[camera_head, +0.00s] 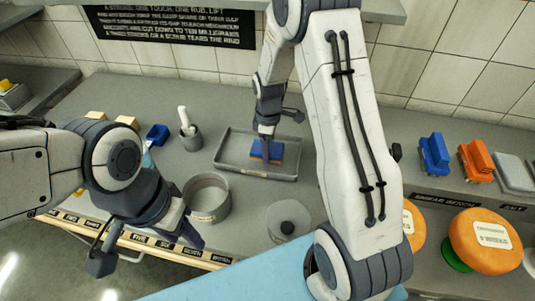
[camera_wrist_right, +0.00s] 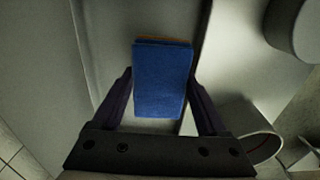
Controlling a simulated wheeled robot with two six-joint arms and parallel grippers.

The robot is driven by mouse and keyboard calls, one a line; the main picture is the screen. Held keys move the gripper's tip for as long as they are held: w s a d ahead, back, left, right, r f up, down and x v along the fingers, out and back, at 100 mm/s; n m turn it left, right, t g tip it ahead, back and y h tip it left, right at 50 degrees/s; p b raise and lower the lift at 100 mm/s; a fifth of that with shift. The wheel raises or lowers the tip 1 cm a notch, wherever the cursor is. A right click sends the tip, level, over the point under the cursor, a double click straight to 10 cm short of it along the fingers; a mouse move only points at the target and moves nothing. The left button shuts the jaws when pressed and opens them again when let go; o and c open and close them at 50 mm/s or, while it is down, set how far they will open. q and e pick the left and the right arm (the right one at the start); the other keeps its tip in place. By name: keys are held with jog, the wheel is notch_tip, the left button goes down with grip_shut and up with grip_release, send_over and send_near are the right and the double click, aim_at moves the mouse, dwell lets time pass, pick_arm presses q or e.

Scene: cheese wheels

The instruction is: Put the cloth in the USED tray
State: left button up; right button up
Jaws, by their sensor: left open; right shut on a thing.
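A folded blue cloth (camera_head: 273,154) with an orange-brown edge is at the middle of a shallow grey tray (camera_head: 222,158) in the head view. The tray's front label is too small to read. My right gripper (camera_head: 266,137) points down over the tray, shut on the cloth. The right wrist view shows the blue cloth (camera_wrist_right: 163,90) between the two fingers (camera_wrist_right: 162,78). I cannot tell whether the cloth touches the tray floor. My left gripper (camera_head: 147,246) is open and empty at the bench's front left edge, away from the tray.
A round grey pot (camera_head: 207,190) and a grey lidded canister (camera_head: 289,217) stand before the tray. A mortar with pestle (camera_head: 188,128) and a blue block (camera_head: 158,134) are left. Orange cheese wheels (camera_head: 485,240) and stamp-like blocks (camera_head: 476,160) are right. My right arm hides the middle.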

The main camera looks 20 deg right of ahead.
notch_tip(320, 180, down, 4)
jog(key=shift+a+r+p, duration=0.1)
jog(key=shift+a+p, duration=0.05)
jog(key=shift+p, duration=0.45)
jog(key=shift+f, duration=0.2)
jog(key=shift+f, duration=0.2)
jog(key=o, duration=1)
jog(key=shift+o, duration=0.2)
jog(key=shift+r, duration=0.1)
